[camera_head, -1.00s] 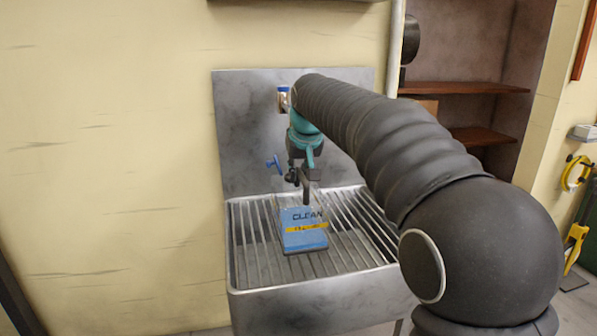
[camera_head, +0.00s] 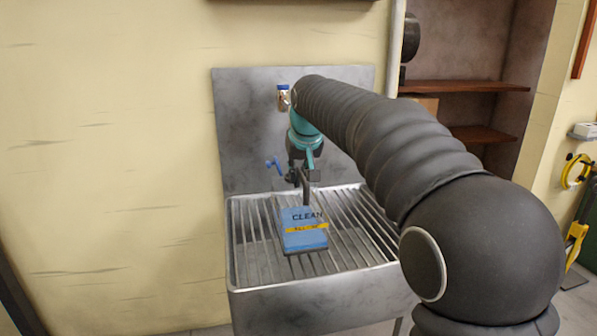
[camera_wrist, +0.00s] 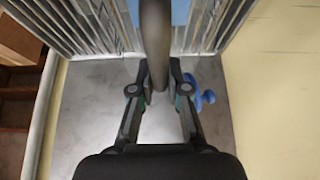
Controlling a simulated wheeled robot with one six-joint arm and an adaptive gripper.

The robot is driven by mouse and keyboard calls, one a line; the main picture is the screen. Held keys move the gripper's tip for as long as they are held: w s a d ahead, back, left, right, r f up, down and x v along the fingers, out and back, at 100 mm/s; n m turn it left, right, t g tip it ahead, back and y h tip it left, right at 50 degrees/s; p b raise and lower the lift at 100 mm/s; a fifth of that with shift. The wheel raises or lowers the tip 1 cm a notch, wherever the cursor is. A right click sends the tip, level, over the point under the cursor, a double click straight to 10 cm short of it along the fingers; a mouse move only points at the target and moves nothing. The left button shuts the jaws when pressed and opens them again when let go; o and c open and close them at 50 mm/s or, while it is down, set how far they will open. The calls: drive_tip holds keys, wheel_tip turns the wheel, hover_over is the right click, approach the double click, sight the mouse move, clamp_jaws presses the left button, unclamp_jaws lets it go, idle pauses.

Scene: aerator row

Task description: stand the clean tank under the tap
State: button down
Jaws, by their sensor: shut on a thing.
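The blue tank (camera_head: 304,240), marked CLEAN with a yellow band, is upright on the slatted sink top, below the blue-handled tap (camera_head: 273,163). My gripper (camera_head: 304,183) is above the tank. In the wrist view my gripper (camera_wrist: 159,88) is shut on the tank's dark upright handle. A strip of the tank's blue (camera_wrist: 180,12) shows at the top there, and the blue tap handle (camera_wrist: 207,99) shows to the right of the fingers. My arm and gripper hide most of the tap body. I cannot tell whether the tank fully rests on the slats.
The steel sink (camera_head: 300,303) has bare slats on both sides of the tank. A steel splashback (camera_head: 245,125) stands behind, with a brass fitting (camera_head: 284,99) on it. A pale wall (camera_head: 110,170) is at the left. Wooden shelves (camera_head: 470,88) are at the right.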

drive_tip(key=shift+f+b, duration=0.4)
drive_tip(key=shift+f, duration=0.25)
drive_tip(key=c, duration=1.1)
unclamp_jaws()
drive_tip(key=shift+f, duration=0.1)
drive_tip(key=v, duration=1.1)
drive_tip(key=shift+s+d+r, duration=0.2)
drive_tip(key=shift+s+r, duration=0.15)
drive_tip(key=shift+r, duration=0.15)
drive_tip(key=s+d+f+m, duration=0.1)
drive_tip(key=s+d+f, duration=0.3)
drive_tip(key=s+d, duration=0.3)
drive_tip(key=s+d+f+m, duration=0.1)
drive_tip(key=s+d+f, duration=0.3)
drive_tip(key=s, duration=0.5)
drive_tip(key=shift+m+h, duration=0.6)
drive_tip(key=shift+h, duration=0.2)
drive_tip(key=s+d+f, duration=0.2)
drive_tip(key=s+f, duration=0.2)
drive_tip(key=s, duration=0.1)
drive_tip(key=s+d+f+p, duration=0.1)
drive_tip(key=s+d+f, duration=0.1)
drive_tip(key=s+f, duration=0.3)
drive_tip(key=s+d+f, duration=0.2)
drive_tip(key=s+f, duration=0.3)
drive_tip(key=shift+s+d, duration=0.15)
drive_tip(key=shift+s, duration=0.05)
